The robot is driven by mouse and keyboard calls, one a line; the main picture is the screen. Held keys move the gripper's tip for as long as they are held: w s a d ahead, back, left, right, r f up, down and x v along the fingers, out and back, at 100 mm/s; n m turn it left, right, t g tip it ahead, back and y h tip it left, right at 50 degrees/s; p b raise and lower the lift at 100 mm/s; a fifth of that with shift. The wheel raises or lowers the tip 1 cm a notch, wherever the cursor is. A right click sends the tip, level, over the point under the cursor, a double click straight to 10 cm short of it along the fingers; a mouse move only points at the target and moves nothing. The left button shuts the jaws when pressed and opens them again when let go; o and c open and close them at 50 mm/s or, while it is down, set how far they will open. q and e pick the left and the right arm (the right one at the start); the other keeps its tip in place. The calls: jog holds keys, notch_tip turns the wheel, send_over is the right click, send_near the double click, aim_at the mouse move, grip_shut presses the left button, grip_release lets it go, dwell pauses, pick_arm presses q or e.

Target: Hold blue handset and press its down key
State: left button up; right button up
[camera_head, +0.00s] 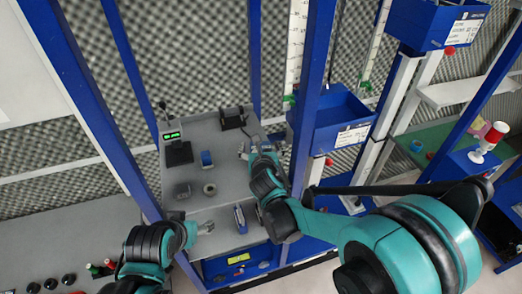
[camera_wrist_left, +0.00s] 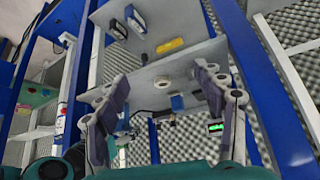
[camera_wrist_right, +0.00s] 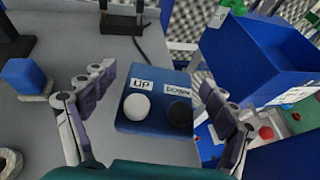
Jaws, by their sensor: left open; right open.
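The blue handset (camera_wrist_right: 152,113) lies on the grey table in the right wrist view. It has a white button under an "UP" label and a black down key (camera_wrist_right: 180,112) under a "DOWN" label. My right gripper (camera_wrist_right: 156,74) is open, one finger on each side of the handset, with no clear grip on it. In the head view my right gripper (camera_head: 254,147) is over the table's right side and largely hides the handset. My left gripper (camera_head: 207,227) is open and empty near the table's front edge; its spread fingers show in the left wrist view (camera_wrist_left: 165,90).
A blue block (camera_wrist_right: 25,77) and a tape roll (camera_head: 209,189) lie left of the handset. A green-lit display (camera_head: 173,136) stands at the back left. A blue bin (camera_wrist_right: 255,75) and a blue post (camera_head: 308,110) are close on the right.

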pick_arm(q)
jog(key=shift+s, duration=0.2)
pick_arm(e)
jog(key=shift+w, duration=0.1)
jog(key=c, duration=1.4)
pick_arm(q)
grip_shut()
